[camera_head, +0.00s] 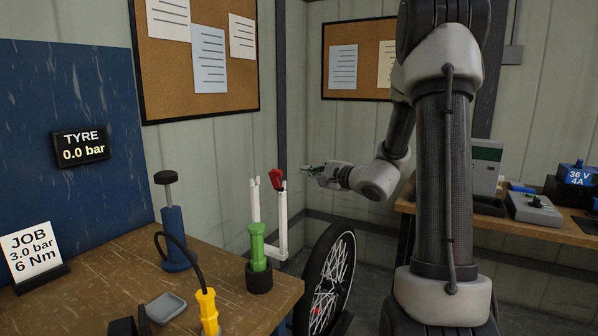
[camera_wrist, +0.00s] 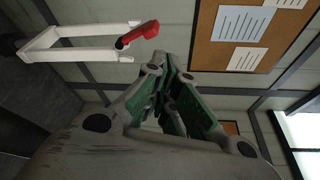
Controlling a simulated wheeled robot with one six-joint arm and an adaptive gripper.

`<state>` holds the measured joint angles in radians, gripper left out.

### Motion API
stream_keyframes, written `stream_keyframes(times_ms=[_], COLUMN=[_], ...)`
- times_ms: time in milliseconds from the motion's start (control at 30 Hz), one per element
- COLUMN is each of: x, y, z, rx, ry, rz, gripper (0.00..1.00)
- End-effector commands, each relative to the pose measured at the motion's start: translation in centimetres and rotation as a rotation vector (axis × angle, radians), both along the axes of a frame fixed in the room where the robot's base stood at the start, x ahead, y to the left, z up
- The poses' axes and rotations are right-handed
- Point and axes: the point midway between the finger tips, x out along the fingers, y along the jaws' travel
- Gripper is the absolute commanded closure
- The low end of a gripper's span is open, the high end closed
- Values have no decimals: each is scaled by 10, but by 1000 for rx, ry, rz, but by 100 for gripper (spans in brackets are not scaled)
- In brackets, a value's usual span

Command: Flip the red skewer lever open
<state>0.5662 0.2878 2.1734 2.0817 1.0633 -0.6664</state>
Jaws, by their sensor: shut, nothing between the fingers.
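The red skewer lever (camera_head: 276,179) sits at the top of the right arm of a white fork (camera_head: 283,222) at the bench's right end. In the head view it points up and tilts slightly left. In the wrist view the red lever (camera_wrist: 139,34) lies at the upper left, angled out from the end of the white fork (camera_wrist: 75,55). My gripper (camera_head: 306,170) is just right of the lever in the head view, pointing left. In the wrist view my gripper (camera_wrist: 172,74) is shut and empty, with a visible gap between it and the lever.
A spoked wheel (camera_head: 348,262) stands on the floor below my gripper. The wooden bench (camera_head: 120,285) holds a green tool (camera_head: 257,246), a blue pump (camera_head: 174,232) and a yellow-handled tool (camera_head: 207,308). A second bench (camera_head: 510,228) stands at right.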

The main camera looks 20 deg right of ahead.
Motion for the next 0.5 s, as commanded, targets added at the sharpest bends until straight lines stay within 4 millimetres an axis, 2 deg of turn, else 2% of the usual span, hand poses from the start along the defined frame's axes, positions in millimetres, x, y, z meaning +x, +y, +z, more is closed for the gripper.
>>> stream_keyframes(times_ms=[200, 500], x=[-19, -21], y=[-7, -7], z=[3, 2], rx=[0, 0], ry=[-1, -1], rz=[-1, 0], gripper=[100, 100])
